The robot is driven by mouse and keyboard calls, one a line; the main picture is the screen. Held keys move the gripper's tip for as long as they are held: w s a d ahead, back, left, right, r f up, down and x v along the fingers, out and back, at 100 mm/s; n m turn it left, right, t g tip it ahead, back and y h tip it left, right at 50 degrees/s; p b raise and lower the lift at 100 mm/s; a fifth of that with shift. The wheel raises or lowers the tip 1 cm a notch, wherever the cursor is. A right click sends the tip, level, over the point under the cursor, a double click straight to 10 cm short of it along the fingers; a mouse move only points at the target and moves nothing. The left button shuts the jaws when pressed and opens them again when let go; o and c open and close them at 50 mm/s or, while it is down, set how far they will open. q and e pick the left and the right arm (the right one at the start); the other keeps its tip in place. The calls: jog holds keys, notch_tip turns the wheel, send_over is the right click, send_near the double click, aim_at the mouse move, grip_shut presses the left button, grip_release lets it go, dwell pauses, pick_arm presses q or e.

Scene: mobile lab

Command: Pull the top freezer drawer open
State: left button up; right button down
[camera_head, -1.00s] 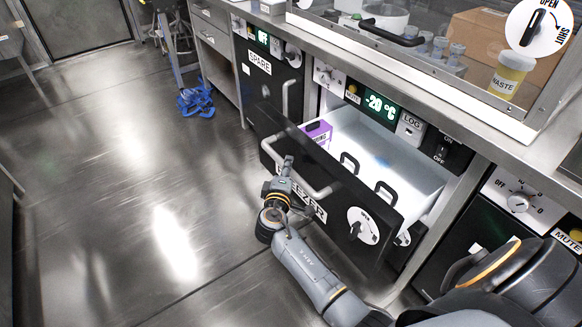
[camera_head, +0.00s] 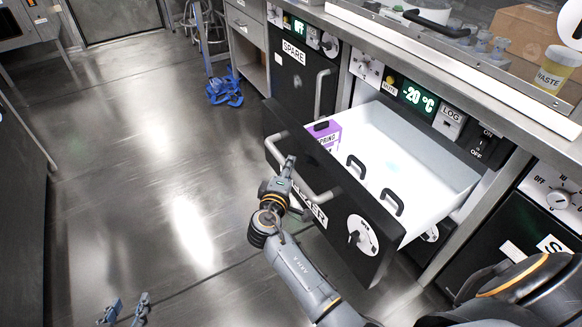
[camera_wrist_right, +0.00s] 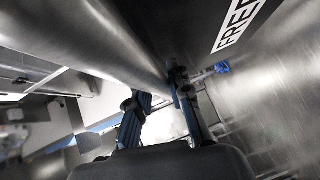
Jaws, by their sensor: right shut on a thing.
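The top freezer drawer (camera_head: 335,195) is pulled well out from under the counter in the head view, its white inside showing. It has a black front with a partly covered label and a round dial. My right gripper (camera_head: 288,166) is shut on the drawer's metal bar handle (camera_head: 320,197), near the middle of the bar. In the right wrist view, the right gripper's fingers (camera_wrist_right: 158,95) are at the handle bar (camera_wrist_right: 115,45). My left gripper (camera_head: 125,309) shows only by its fingertips at the bottom left edge, apart and empty above the floor.
A purple box (camera_head: 326,135) and black handles (camera_head: 392,201) are inside the drawer. The spare unit (camera_head: 292,80) stands beside it, closed. A dark cabinet (camera_head: 22,190) is at left; the floor between is clear.

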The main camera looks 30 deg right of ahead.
jog(key=shift+f, duration=0.1)
jog(key=c, duration=1.2)
grip_release()
jog(key=v, duration=0.7)
jog(key=shift+s, duration=0.2)
jog(key=shift+a, duration=0.2)
